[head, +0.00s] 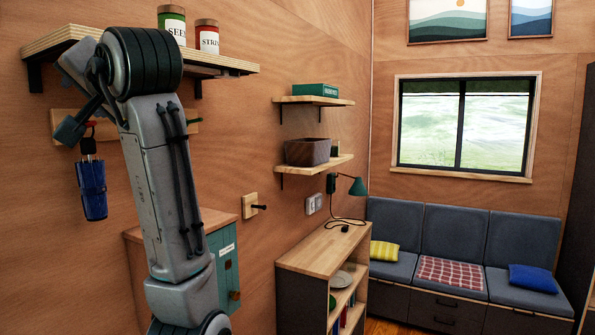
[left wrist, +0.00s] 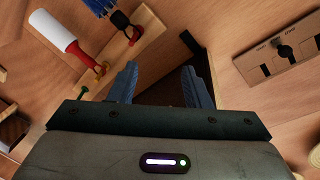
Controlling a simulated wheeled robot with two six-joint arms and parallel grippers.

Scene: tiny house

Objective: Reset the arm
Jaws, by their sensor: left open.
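My left arm rises in the left of the head view, and its gripper (head: 78,122) is by the peg rail under the upper wall shelf. In the left wrist view the two blue-grey fingers of this gripper (left wrist: 160,82) stand apart with nothing held between them. A folded blue umbrella (head: 91,190) hangs from the rail just below the gripper in the head view. My arm hides part of the rail and shelf. My right gripper is in neither view.
The wooden shelf (head: 227,62) with two tins is close above the gripper. In the wrist view, a white roller with a red handle (left wrist: 62,38) hangs by the rail (left wrist: 122,52). A cabinet (head: 224,262) and a low bookcase (head: 318,248) stand along the wall; a sofa is farther back.

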